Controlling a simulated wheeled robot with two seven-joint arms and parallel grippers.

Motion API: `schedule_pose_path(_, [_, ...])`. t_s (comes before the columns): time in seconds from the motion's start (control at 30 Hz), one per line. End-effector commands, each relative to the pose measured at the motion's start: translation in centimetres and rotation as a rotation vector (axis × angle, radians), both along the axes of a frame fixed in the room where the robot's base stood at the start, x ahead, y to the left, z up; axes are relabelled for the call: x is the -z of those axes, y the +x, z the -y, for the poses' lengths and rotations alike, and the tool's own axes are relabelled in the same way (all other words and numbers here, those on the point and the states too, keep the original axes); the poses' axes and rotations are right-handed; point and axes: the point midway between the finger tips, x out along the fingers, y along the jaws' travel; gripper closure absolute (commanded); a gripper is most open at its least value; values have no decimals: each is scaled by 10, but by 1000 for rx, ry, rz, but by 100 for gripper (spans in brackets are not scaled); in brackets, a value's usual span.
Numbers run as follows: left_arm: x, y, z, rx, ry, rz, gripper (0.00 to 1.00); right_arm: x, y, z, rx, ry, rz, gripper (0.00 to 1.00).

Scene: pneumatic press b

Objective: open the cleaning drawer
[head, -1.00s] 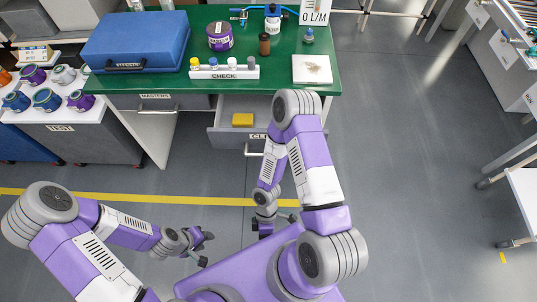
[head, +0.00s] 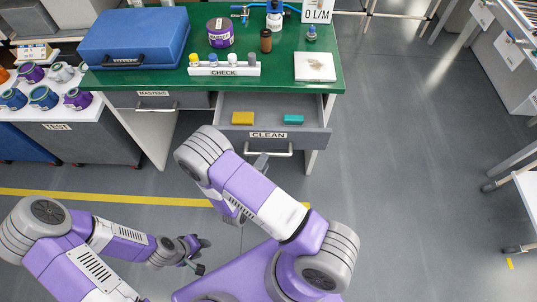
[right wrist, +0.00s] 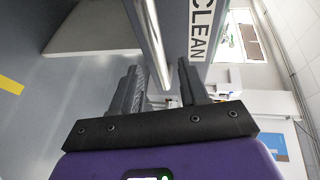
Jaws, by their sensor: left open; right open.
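The cleaning drawer (head: 310,139), labelled CLEAN, stands pulled out from under the green bench, with its inside visible. A yellow block (head: 243,118) and a teal block (head: 293,119) lie in it. Its metal bar handle (head: 282,154) runs along the front, partly hidden at its left by my right arm. In the right wrist view, my right gripper (right wrist: 158,75) is open, and the bar handle (right wrist: 150,35) shows in the gap between its fingers; contact cannot be told. My left gripper (head: 198,255) is open and empty, low and away from the drawer.
The green bench (head: 270,75) carries a blue case (head: 135,40), a CHECK rack (head: 225,70) and a white plate (head: 315,67). A MASTERS drawer (head: 150,103) is shut at left. Floor at right is clear (head: 410,180).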

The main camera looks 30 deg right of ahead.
Motion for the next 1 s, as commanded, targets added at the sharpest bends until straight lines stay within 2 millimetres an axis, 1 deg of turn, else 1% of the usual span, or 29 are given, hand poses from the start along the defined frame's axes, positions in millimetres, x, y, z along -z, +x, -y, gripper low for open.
schedule_pose_path(0.03, [3, 0, 0, 0, 0, 0, 57, 3, 4, 8, 6, 1, 0, 56])
schedule_pose_path(0.1, [6, 0, 0, 0, 0, 0, 57, 6, 11, 18, 7, 2, 0, 56])
schedule_pose_path(0.3, [11, 0, 0, 0, 0, 0, 57, 10, 26, 38, 7, 4, 1, 56])
schedule_pose_path(0.43, [12, 0, 0, 0, 0, 0, 57, 11, 30, 44, 6, 4, -1, 56])
schedule_pose_path(0.67, [12, 0, 0, 0, 0, 0, 57, 11, 30, 45, 5, 4, -1, 56])
schedule_pose_path(0.7, [12, 0, 0, 0, 0, 0, 57, 11, 30, 45, 6, 4, -1, 57])
schedule_pose_path(0.77, [12, 0, 0, 0, 0, 0, 57, 11, 30, 45, 6, 4, 0, 66])
schedule_pose_path(0.9, [12, 0, 0, 0, 0, 0, 57, 11, 30, 44, 6, 4, 0, 88])
schedule_pose_path(0.97, [12, 0, 0, 0, 0, 0, 57, 11, 30, 44, 6, 4, 0, 97])
schedule_pose_path(1.0, [12, 0, 0, 0, 0, 0, 57, 11, 30, 44, 6, 4, 0, 100])
